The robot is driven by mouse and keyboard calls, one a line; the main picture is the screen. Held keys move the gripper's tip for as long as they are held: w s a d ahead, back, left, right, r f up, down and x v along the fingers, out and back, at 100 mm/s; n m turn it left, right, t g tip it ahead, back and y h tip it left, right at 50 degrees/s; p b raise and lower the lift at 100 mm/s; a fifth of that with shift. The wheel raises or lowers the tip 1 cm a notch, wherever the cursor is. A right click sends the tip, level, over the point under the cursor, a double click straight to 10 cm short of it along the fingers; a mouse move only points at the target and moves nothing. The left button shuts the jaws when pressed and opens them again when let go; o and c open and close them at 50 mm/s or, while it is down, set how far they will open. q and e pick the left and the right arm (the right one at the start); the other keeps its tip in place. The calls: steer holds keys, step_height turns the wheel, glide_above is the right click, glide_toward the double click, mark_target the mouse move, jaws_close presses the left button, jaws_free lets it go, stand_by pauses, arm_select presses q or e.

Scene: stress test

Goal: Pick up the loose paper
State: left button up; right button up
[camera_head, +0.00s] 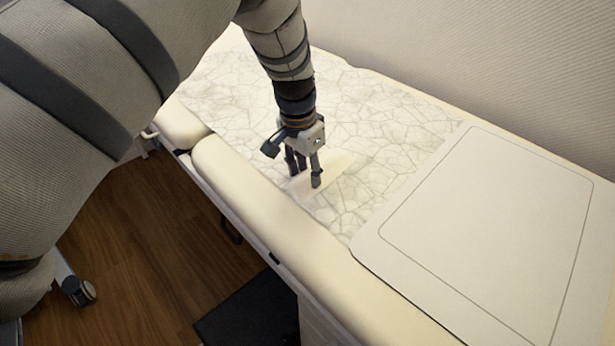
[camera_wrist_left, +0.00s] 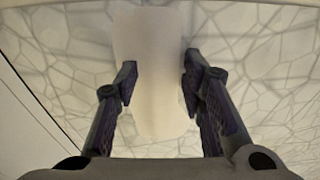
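The loose paper (camera_head: 338,166) is a small plain white sheet on the crackle-patterned surface of the padded table. It lies under and around my left gripper (camera_head: 304,176), which points down at it. In the left wrist view the paper (camera_wrist_left: 156,100) shows as a pale, curved strip between the two dark fingers. My left gripper (camera_wrist_left: 159,78) is open, with a finger on each side of the paper. I cannot tell whether the fingertips touch the paper or the surface. The gripper hides part of the paper in the head view. My right gripper is not in view.
A flat white panel (camera_head: 490,235) with a thin outline covers the right end of the table. A cream padded edge (camera_head: 265,205) runs along the near side. A plain wall (camera_head: 480,60) stands behind. The patterned surface (camera_head: 390,110) beyond the gripper is clear.

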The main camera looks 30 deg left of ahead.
mark_target(308, 172)
arm_select(q)
steer(key=shift+r, duration=0.1)
jaws_close()
steer(key=shift+r, duration=0.2)
step_height(308, 172, up, 3)
steer(key=shift+w+f, duration=0.1)
steer(key=s+d+r+p, duration=0.2)
steer(key=s+d+r, duration=0.2)
steer(key=r, duration=0.4)
steer(key=s+d+r+p, duration=0.2)
steer(key=s+d+r, duration=0.3)
steer(key=r, duration=0.3)
steer(key=shift+s, duration=0.9)
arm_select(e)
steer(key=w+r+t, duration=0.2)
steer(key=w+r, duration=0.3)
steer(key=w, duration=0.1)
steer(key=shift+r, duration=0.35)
